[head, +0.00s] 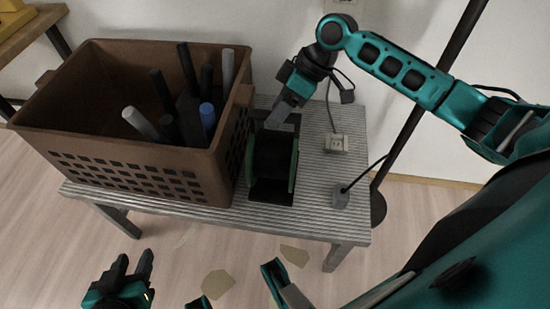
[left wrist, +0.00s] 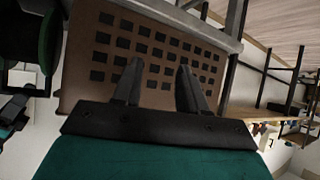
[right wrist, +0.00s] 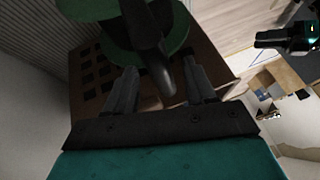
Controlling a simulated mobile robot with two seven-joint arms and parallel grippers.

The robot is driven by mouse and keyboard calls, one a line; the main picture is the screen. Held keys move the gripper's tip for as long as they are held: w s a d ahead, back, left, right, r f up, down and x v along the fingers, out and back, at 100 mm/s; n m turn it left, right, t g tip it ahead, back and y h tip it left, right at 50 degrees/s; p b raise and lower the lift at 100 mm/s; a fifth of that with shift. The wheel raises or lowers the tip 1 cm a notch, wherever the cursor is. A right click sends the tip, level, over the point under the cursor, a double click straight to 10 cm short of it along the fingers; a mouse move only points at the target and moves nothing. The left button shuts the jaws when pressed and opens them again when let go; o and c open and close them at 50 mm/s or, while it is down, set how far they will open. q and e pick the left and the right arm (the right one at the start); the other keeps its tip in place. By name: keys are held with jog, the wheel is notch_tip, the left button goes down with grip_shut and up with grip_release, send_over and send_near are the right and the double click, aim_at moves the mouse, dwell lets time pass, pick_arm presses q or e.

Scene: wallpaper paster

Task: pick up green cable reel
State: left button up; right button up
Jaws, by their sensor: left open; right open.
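The green cable reel (head: 259,160), dark in the middle with green flanges, stands on the ridged table close to the crate's right side. My right gripper (head: 280,117) is open at the reel's back upper edge. In the right wrist view, the reel's green flange (right wrist: 120,40) is just beyond the open fingers, and a dark bar-like part lies between them; I cannot tell whether they touch. My left gripper (head: 134,260) is open and empty, low in front of the table. The left wrist view shows the reel (left wrist: 47,42) at upper left.
A brown crate (head: 110,165) with dark, grey and blue rolls or tubes fills the table's left side. A socket box (head: 336,143) and a plug (head: 341,198) with cables lie on the ridged table (head: 325,185) right of the reel. A dark pole stands at right. Paper scraps lie on the floor.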

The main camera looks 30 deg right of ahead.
aim_at(275, 149)
jog(key=b+x, duration=0.1)
jog(key=x, duration=0.2)
jog(key=shift+a+f, duration=0.2)
jog(key=shift+f, duration=0.05)
pick_arm(q)
jog(key=shift+w+d, duration=0.25)
jog(key=shift+d, duration=0.1)
jog(key=shift+r+p, duration=0.25)
jog(key=shift+p, duration=0.15)
pick_arm(e)
jog(key=shift+f, duration=0.2)
pick_arm(q)
jog(key=shift+a, duration=0.1)
pick_arm(e)
grip_shut()
jog(key=shift+d, duration=0.1)
dwell(0.9)
jog(key=shift+w+r, duration=0.1)
